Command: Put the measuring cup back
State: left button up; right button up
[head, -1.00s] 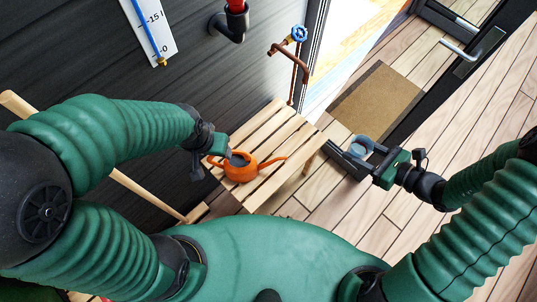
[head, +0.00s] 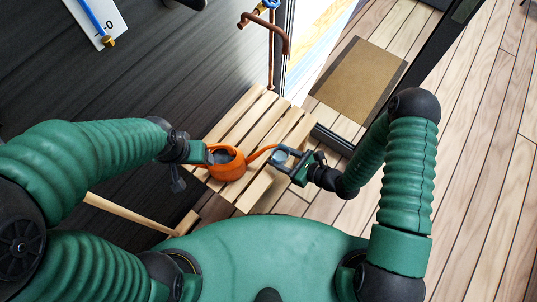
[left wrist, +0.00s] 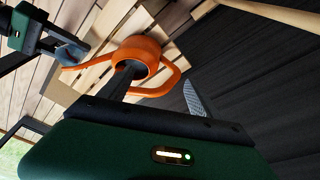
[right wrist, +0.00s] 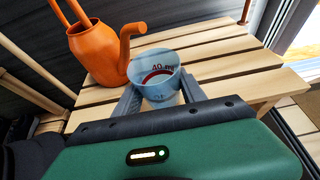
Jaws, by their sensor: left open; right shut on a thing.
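The measuring cup (right wrist: 158,80) is a small clear bluish cup with red markings. My right gripper (right wrist: 160,96) is shut on it and holds it upright over the slatted wooden bench, beside the spout of an orange watering can (head: 232,171). In the head view the cup (head: 281,157) is at the bench's right edge. My left gripper (head: 208,154) is open at the can's left side. In the left wrist view its fingers lie either side of the can's handle (left wrist: 174,78); whether they touch it is unclear.
The wooden bench (head: 242,116) stands against a dark plank wall (head: 130,70). A copper pipe with a blue tap (head: 268,20) rises behind it. A brown doormat (head: 358,77) lies on the wooden floor by the open doorway. The floor at right is clear.

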aim_at(270, 157)
jog(key=shift+w+a, duration=0.75)
jog(key=shift+w, duration=0.2)
jog(key=x, duration=0.1)
jog(key=b+x, duration=0.1)
jog(key=shift+s+a+f+b, duration=0.1)
jog(key=shift+a+f+b, duration=0.05)
jog(key=shift+a+b, duration=0.2)
notch_tip(270, 157, down, 2)
jog(key=shift+a+b, duration=0.15)
jog(key=shift+b, duration=0.4)
jog(key=shift+f, duration=0.35)
jog(key=shift+r, duration=0.1)
jog(key=shift+d, duration=0.3)
jog(key=o, duration=1.4)
pick_arm(q)
notch_tip(270, 157, down, 3)
jog(key=shift+d+f, duration=0.1)
jog(key=shift+d, duration=0.05)
pick_arm(e)
jog(key=shift+a, duration=0.15)
